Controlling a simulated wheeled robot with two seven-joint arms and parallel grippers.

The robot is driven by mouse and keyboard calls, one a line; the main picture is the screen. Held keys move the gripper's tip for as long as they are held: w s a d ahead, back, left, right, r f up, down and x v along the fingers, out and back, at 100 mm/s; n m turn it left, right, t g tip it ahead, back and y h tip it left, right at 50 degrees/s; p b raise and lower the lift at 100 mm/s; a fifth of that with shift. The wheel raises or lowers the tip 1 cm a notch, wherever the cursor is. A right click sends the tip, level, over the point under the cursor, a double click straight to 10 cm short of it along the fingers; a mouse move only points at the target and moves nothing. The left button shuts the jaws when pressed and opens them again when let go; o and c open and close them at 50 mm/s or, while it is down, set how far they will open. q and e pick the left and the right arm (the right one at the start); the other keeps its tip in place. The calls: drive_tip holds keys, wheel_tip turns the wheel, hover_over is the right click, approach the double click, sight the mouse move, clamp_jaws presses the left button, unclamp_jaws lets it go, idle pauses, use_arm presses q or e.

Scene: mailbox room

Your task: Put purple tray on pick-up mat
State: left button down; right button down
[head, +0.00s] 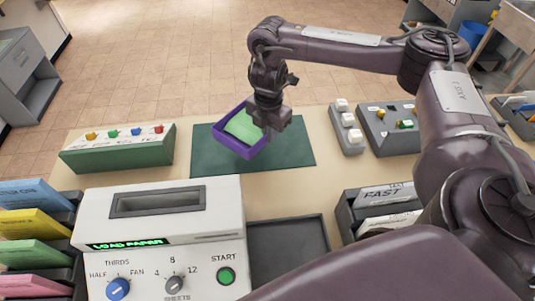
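The purple tray (226,137) has a green sheet (244,126) in it. It is over the dark green mat (215,162) on the table and looks tilted. Whether it touches the mat is hard to tell. My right gripper (266,127) reaches down from above and is at the tray's right edge, apparently shut on its rim. Its fingers are mostly hidden by the gripper body. My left gripper is not in view.
A green box with coloured knobs (117,150) stands left of the mat. A white button strip (346,127) and a grey switch box (389,128) stand right. The folding machine (160,230) is in front, beside an empty dark tray (288,248) and letter racks (348,215).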

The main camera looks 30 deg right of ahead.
sight(268, 161)
wheel_tip(268, 161, down, 9)
drive_tip(key=b, duration=0.2)
drive_tip(key=shift+r+b, duration=0.2)
drive_tip(key=shift+b, duration=0.1)
drive_tip(key=shift+f, duration=0.15)
drive_tip(key=c, duration=1.6)
unclamp_jaws()
drive_tip(key=shift+c, duration=0.2)
wheel_tip(268, 161, up, 12)
drive_tip(key=p, duration=0.4)
drive_tip(key=shift+r, duration=0.2)
drive_tip(key=shift+s+f, duration=0.1)
